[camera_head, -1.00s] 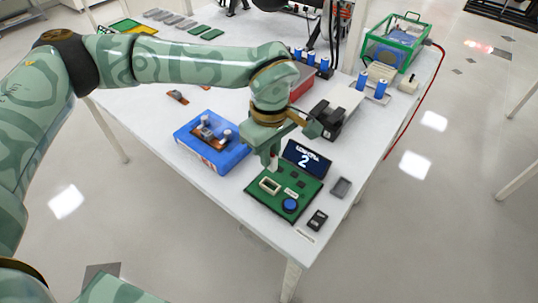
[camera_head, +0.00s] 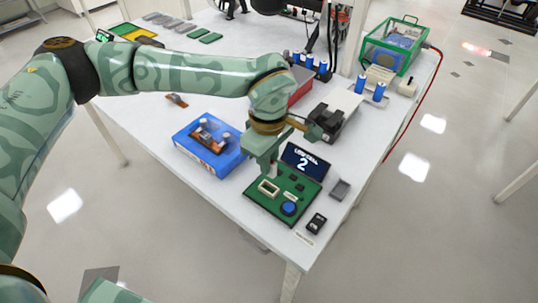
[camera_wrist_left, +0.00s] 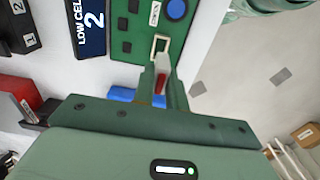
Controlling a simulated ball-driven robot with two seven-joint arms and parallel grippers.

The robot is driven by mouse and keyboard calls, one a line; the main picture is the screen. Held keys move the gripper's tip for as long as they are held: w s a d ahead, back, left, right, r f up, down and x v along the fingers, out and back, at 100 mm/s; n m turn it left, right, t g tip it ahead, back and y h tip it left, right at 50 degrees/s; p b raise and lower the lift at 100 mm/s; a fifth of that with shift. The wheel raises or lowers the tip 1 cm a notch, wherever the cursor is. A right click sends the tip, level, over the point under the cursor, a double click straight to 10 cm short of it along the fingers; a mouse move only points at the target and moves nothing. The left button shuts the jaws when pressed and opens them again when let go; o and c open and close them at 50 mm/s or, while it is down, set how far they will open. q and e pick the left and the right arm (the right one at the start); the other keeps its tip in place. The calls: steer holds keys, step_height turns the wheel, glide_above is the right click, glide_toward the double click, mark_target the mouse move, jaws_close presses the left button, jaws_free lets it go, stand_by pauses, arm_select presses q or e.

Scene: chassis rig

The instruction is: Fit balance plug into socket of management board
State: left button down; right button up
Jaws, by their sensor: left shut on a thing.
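The green management board (camera_head: 255,207) lies near the table's front corner, with a cream rectangular socket (camera_head: 268,188), a blue round part and a dark display (camera_head: 306,161) reading "LOW CELL 2". My left gripper (camera_head: 268,172) is just above the board, close behind the socket. In the left wrist view my left gripper (camera_wrist_left: 161,88) is shut on a small white balance plug (camera_wrist_left: 162,63) with a red part. The plug's tip is close to the socket (camera_wrist_left: 160,45) and overlaps its edge in the picture. I cannot tell whether they touch.
A green-framed box (camera_head: 391,46) and blue cells (camera_head: 360,82) are further back.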

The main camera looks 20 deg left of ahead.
arm_select(q)
steer(key=shift+f+b, duration=0.9)
steer(key=shift+f, duration=1.4)
steer(key=shift+p, duration=0.6)
steer(key=shift+f+b, duration=0.65)
steer(key=shift+f, duration=0.75)
steer(key=c, duration=1.3)
jaws_free()
steer(key=shift+c, duration=0.2)
steer(key=shift+r, duration=0.2)
step_height(320, 180, up, 16)
steer(key=p, duration=0.3)
